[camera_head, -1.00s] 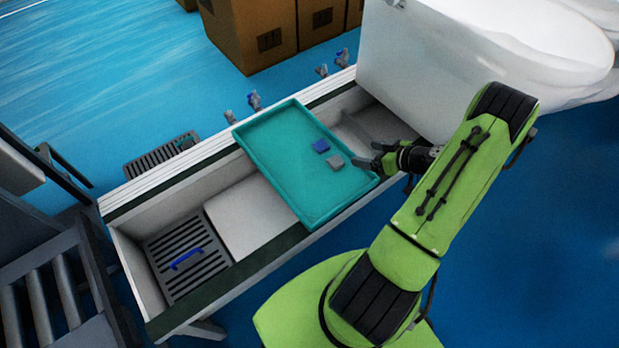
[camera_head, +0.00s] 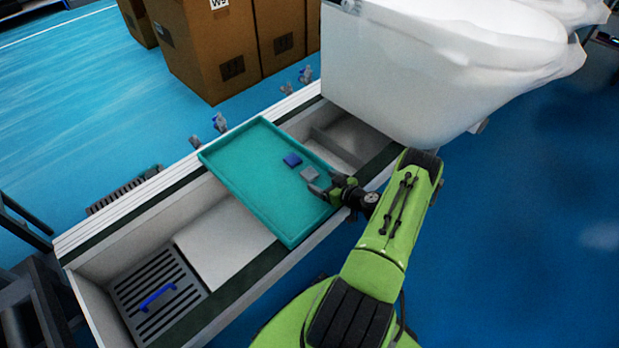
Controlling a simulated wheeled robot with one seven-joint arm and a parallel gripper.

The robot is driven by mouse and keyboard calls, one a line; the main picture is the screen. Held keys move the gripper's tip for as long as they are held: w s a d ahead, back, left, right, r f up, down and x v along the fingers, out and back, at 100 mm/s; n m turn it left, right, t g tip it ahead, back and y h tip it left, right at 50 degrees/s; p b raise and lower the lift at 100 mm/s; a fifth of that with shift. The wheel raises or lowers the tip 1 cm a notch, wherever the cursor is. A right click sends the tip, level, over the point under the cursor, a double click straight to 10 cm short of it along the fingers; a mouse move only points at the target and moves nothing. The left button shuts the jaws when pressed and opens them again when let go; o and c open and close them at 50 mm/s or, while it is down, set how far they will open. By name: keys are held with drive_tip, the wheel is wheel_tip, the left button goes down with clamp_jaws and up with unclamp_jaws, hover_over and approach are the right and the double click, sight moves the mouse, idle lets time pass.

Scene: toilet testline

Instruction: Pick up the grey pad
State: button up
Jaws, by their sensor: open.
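The grey pad (camera_head: 309,174) is a small square lying on the teal tray (camera_head: 250,190). A blue pad (camera_head: 292,160) lies just up and left of it on the same tray. My gripper (camera_head: 322,184) is open over the tray's right part, its fingers pointing left, close to the grey pad's lower right side. I cannot tell whether a finger touches the pad. Nothing shows between the fingers.
The tray rests across a long trough (camera_head: 225,245) with a blue handle (camera_head: 157,297) on a slatted grate at its left. A white toilet (camera_head: 400,80) stands close behind my arm. Cardboard boxes (camera_head: 215,50) stand at the back. Small valves line the far rim.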

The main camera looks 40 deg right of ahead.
sight(314, 178)
drive_tip(key=b+x, duration=0.1)
drive_tip(key=x, duration=0.2)
drive_tip(key=shift+w+f, duration=0.15)
drive_tip(key=shift+f, duration=0.05)
drive_tip(key=shift+c, duration=0.2)
drive_tip(key=shift+f, duration=0.1)
drive_tip(key=c, duration=1.1)
